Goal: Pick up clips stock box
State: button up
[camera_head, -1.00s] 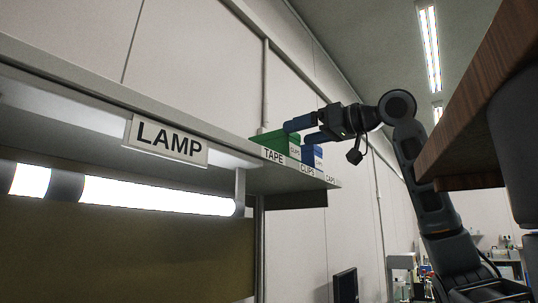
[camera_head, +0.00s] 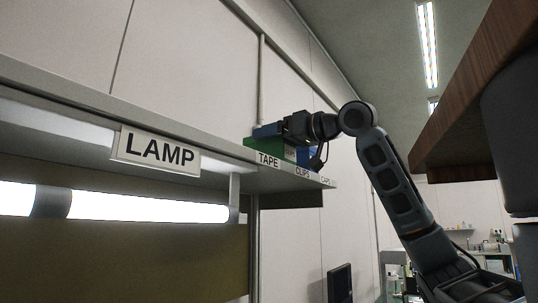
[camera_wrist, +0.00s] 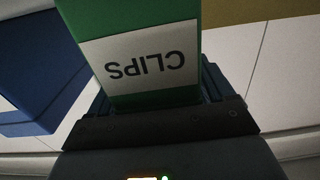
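The clips stock box is a green box (camera_head: 268,143) on the shelf, above the TAPE label. Its white CLIPS label (camera_wrist: 145,56) faces me upside down in the wrist view. My gripper (camera_head: 275,131) is at the green box, reaching over its top and front in the head view. The box appears to rest on the shelf.
A blue box (camera_head: 307,153) stands right of the green one. The shelf (camera_head: 60,92) carries TAPE, CLIPS and CAPS labels on its edge. A LAMP sign (camera_head: 155,151) hangs above a bright tube (camera_head: 145,208). A wooden slab edge (camera_head: 455,115) is at right.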

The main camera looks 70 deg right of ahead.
jog(key=c, duration=1)
jog(key=shift+c, duration=0.5)
jog(key=shift+r, duration=0.15)
